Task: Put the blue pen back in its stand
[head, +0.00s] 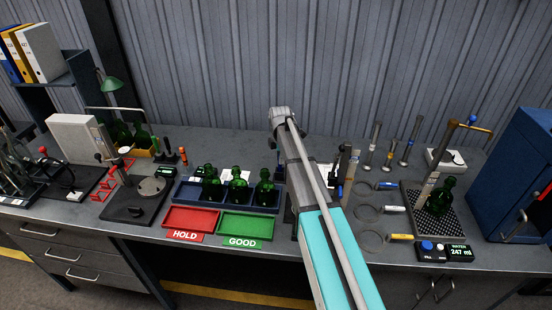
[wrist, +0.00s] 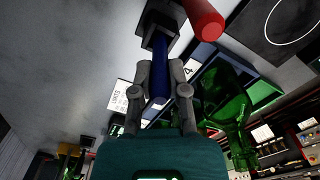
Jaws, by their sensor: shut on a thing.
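My gripper (wrist: 161,72) is shut on the blue pen (wrist: 159,62), whose dark blue barrel shows between the two grey fingers in the wrist view. The pen's far end meets a dark block (wrist: 148,28), which looks like its stand. I cannot tell from this angle whether the pen is inside it or only in front of it. A red cylinder (wrist: 206,20) is beside the block. In the head view, my arm largely hides the gripper and pen. A small dark shape (head: 279,172) left of the arm may be the stand.
Green bottles (head: 238,186) stand in a blue rack close left of my arm, behind a red HOLD tray (head: 190,218) and green GOOD tray (head: 247,227). To the right are ring gauges (head: 368,213) and a bottle on a perforated tray (head: 410,232). A white paper (wrist: 119,97) lies near the gripper.

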